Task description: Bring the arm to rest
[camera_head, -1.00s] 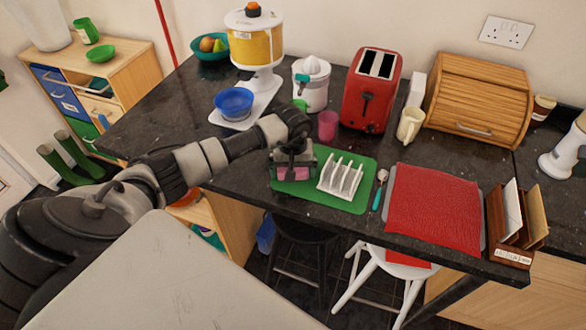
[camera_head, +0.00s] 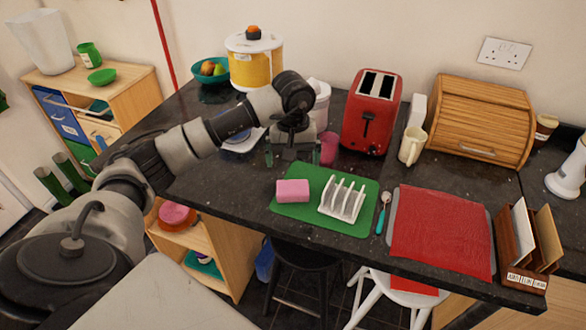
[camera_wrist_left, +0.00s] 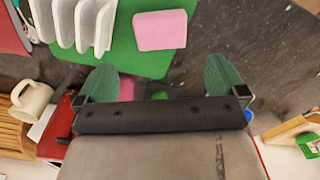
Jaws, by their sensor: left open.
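My left gripper (camera_head: 291,155) is raised above the dark worktop, behind the green mat. It is open, and in the left wrist view its two green fingers (camera_wrist_left: 163,84) stand wide apart with nothing held between them. A pink block (camera_head: 293,190) lies on the left part of the green mat (camera_head: 282,211); the block also shows in the left wrist view (camera_wrist_left: 160,30), clear of the fingers. My right gripper is in neither view.
A white toast rack (camera_head: 342,199) stands on the mat. The red toaster (camera_head: 372,112), a pink cup (camera_head: 328,148) and a yellow-bodied dispenser (camera_head: 254,62) stand near the gripper. The worktop left of the mat is bare.

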